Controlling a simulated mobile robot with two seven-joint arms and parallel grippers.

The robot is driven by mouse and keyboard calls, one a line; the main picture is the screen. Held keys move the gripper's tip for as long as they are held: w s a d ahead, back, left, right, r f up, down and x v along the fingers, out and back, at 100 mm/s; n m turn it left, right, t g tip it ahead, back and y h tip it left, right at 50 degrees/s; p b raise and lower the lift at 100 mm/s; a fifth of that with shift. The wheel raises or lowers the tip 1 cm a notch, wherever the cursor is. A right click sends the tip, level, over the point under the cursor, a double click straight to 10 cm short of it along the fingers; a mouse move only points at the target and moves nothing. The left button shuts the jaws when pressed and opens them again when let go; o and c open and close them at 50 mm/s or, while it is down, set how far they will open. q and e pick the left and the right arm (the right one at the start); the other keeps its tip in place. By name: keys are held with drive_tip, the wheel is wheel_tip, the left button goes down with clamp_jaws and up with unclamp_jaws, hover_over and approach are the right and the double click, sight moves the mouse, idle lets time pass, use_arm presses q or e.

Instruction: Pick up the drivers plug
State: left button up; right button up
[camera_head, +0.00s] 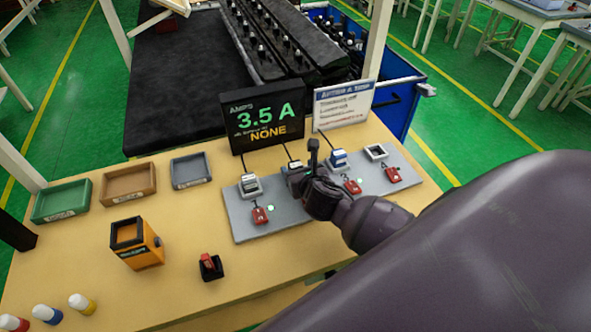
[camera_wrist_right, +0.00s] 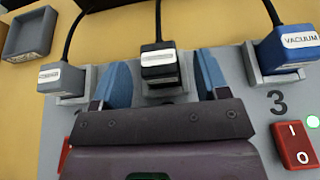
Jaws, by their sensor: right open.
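Three plugs with cords sit in sockets on the grey panel (camera_head: 243,226). The middle one is black (camera_wrist_right: 159,62) with a white label too small to read; in the head view it (camera_head: 292,167) is partly hidden by my gripper. A grey plug (camera_wrist_right: 62,77) is on its left, its label unreadable. A blue plug marked VACUUM (camera_wrist_right: 292,47) is on its right at position 3. I cannot read which plug is the drivers one. My right gripper (camera_wrist_right: 161,80) is open, its blue fingers on either side of the black plug. It also shows in the head view (camera_head: 314,165). My left gripper is not in view.
An empty socket (camera_head: 376,152) is at the panel's right. Red switches (camera_head: 260,215) line its front. A display (camera_head: 262,115) reading 3.5 A and a sign (camera_head: 343,105) stand behind. Trays (camera_head: 128,182), an orange box (camera_head: 136,243) and a red-and-black item (camera_head: 210,266) are left.

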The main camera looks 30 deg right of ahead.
drive_tip(key=shift+w, duration=0.2)
drive_tip(key=shift+c, duration=0.5)
drive_tip(key=c, duration=0.9)
drive_tip(key=shift+c, duration=0.2)
